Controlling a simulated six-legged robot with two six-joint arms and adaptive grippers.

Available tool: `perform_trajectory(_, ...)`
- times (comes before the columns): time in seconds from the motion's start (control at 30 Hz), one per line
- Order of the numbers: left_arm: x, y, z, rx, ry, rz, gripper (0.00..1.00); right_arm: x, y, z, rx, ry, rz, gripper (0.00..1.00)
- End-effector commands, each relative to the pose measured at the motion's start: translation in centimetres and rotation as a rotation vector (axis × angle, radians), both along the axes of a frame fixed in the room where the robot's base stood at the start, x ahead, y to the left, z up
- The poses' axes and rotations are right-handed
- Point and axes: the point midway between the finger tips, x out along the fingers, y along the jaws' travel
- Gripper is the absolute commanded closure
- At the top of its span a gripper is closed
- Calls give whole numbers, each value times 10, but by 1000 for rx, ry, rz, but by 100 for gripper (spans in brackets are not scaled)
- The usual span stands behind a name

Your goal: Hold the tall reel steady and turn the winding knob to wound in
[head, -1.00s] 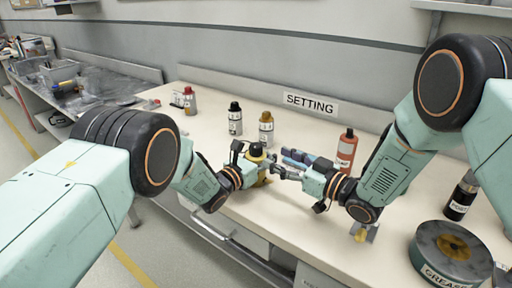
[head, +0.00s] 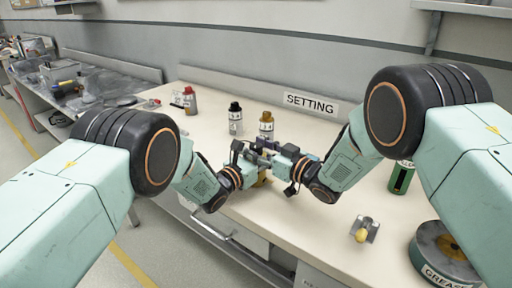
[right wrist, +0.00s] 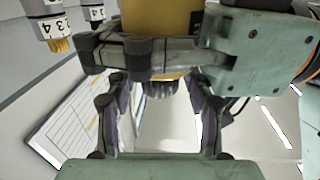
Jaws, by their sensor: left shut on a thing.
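The tall reel is mostly hidden between my two grippers; a yellow part of it (head: 262,181) shows below them in the head view. In the right wrist view its yellow body (right wrist: 160,62) is at top centre. My left gripper (head: 252,158) is shut on the reel from the left; its fingers cross the reel in the right wrist view. My right gripper (head: 272,160) is close to the reel from the right. In the right wrist view its two fingers (right wrist: 160,105) stand apart, open. I cannot tell whether they touch the reel. The winding knob cannot be made out clearly.
Bottles (head: 235,118) (head: 266,125) stand behind the grippers, near a SETTING sign (head: 310,104). A green can (head: 401,178), a small metal piece with a yellow knob (head: 363,230) and a round GREASE tin (head: 435,262) are at right. The bench front is clear.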

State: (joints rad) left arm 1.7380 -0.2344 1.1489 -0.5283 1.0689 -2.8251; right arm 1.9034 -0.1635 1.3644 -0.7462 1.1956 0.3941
Motion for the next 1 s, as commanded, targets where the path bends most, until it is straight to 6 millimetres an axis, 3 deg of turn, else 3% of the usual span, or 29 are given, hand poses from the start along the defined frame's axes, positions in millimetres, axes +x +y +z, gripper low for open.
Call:
perform_trajectory(0.57, 0, 0, 1, -1, -1, 0, 100, 0, 0, 0, 1, -1, 0, 99)
perform_trajectory(1.0, 0, 0, 0, -1, -1, 0, 100, -1, 2, 1, 1, -1, -153, 100)
